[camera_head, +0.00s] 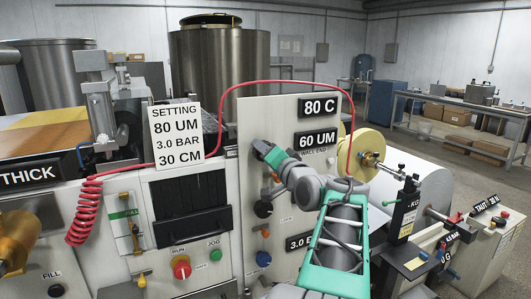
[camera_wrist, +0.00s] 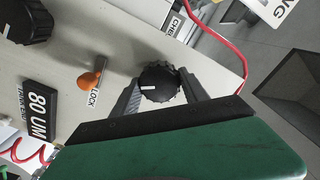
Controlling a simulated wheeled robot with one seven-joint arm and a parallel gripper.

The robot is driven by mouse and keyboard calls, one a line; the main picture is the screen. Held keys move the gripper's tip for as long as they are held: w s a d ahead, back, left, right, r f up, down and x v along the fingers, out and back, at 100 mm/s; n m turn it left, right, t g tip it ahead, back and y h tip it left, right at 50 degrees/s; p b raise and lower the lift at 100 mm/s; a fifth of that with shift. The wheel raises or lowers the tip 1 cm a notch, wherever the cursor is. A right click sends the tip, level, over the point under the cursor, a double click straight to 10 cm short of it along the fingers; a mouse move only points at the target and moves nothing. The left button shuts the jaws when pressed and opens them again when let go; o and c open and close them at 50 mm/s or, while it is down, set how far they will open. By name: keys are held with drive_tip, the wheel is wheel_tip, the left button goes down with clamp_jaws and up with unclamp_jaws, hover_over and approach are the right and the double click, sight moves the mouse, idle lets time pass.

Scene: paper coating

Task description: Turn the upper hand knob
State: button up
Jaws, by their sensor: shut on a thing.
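A black ridged knob (camera_wrist: 158,84) with a white pointer line sits between the two fingers of my gripper (camera_wrist: 158,90) in the wrist view. My gripper is shut on it, one finger at each side. In the head view my gripper (camera_head: 259,147) reaches the upper part of the light panel (camera_head: 250,113), and the knob it holds is hidden there. Lower on the same panel are a black knob (camera_head: 263,209) and a blue knob (camera_head: 263,259). A larger black knob (camera_wrist: 22,18) shows at the wrist view's upper left.
An orange lock lever (camera_wrist: 90,80) stands close beside the held knob. A red coiled hose (camera_head: 85,212) arches over the panel. The setting card (camera_head: 176,134) reads 80 UM, 3.0 BAR, 30 CM. Panel displays read 80 C (camera_head: 319,106) and 60 UM (camera_head: 317,139).

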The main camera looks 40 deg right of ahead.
idle(0.4)
drive_tip(key=o, duration=1.4)
drive_tip(key=shift+c, duration=0.2)
drive_tip(key=b+v, duration=0.1)
drive_tip(key=v, duration=0.6)
drive_tip(key=shift+s+b, duration=0.35)
drive_tip(key=shift+s, duration=0.05)
drive_tip(key=shift+a, duration=0.15)
